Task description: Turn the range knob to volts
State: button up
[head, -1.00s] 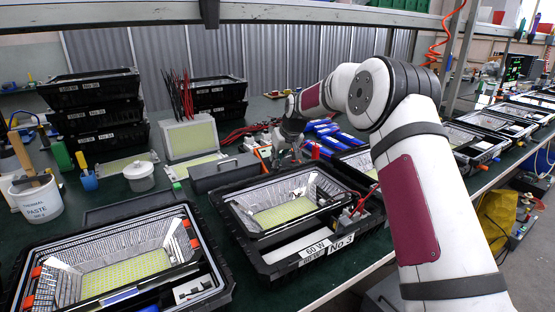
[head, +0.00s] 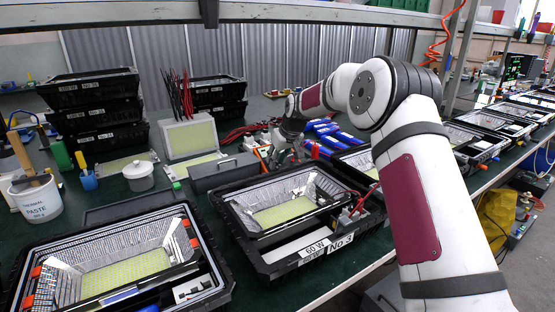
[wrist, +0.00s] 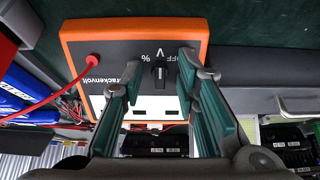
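My gripper (wrist: 160,72) is open, one finger on each side of the knob, with visible gaps. In the head view the meter (head: 264,151) is small and partly hidden by my gripper (head: 282,158).
A red lead (wrist: 50,98) plugs into the meter's face. Blue packs (wrist: 28,92) lie to its left, and a grey case with a handle (wrist: 270,98) lies to its right. In the head view, an open floodlight housing (head: 262,240) stands in front of the meter.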

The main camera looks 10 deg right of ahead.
jog(key=v, duration=1.2)
